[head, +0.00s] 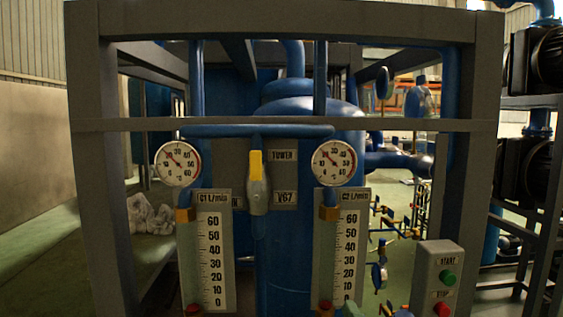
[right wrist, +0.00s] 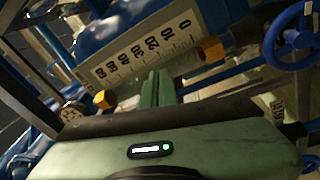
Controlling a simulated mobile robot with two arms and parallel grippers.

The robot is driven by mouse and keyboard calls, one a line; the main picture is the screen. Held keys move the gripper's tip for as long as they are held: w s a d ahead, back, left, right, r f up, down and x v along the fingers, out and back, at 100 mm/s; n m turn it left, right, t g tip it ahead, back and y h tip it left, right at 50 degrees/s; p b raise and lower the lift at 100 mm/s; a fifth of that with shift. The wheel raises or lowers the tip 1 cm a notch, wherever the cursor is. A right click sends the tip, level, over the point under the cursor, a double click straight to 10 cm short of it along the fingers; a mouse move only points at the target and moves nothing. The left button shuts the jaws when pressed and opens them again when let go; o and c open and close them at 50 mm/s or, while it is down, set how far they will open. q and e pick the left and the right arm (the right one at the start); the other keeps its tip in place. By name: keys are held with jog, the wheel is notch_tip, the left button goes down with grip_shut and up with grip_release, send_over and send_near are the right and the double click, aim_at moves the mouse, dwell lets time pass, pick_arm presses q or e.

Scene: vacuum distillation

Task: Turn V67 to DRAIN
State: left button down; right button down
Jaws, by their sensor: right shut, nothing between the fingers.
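Valve V67 (head: 257,184) is at the middle of the frame in the head view, with a yellow-tipped lever standing upright. A TOWER plate (head: 284,155) is at its upper right and a V67 plate (head: 285,198) at its lower right. Another plate at its left is mostly hidden; only a last letter N shows. My right gripper (right wrist: 157,78) is green and shut with nothing between its fingers in the right wrist view. Its fingers are in front of a flowmeter scale (right wrist: 143,53), apart from V67, which I cannot make out there. My left gripper is not in view.
Two round gauges (head: 178,163) (head: 334,162) flank the valve above two flowmeter panels (head: 215,250) (head: 349,245). A grey frame bar (head: 280,125) crosses above. A START/STOP box (head: 439,275) stands at lower right. A blue handwheel (right wrist: 290,37) is right of my gripper.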

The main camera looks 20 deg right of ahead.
jog(key=s+a+r+n+t+y, duration=0.1)
jog(key=a+r+n+t+y, duration=0.15)
jog(key=r+n, duration=0.4)
jog(key=a+r+n+t+y, duration=0.1)
jog(key=r+n+t+y, duration=0.25)
jog(key=r, duration=0.55)
jog(key=s+a+r+n+g+y, duration=0.3)
jog(key=a+r+n+g+y, duration=0.45)
jog(key=n, duration=0.75)
jog(key=s+a+r+n+g+y, duration=0.2)
jog(key=s+r+n+g+y, duration=0.15)
jog(key=n+y, duration=0.95)
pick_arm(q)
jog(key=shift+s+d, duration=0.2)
pick_arm(e)
jog(key=w+d+r+n+t+h, duration=0.1)
jog(key=w+d+r+n+h, duration=0.1)
jog(key=d+n+h, duration=0.7)
jog(key=w+n+h, duration=0.1)
jog(key=h, duration=0.3)
jog(key=shift+w+r, duration=0.15)
jog(key=shift+w, duration=0.15)
jog(key=shift+h, duration=0.25)
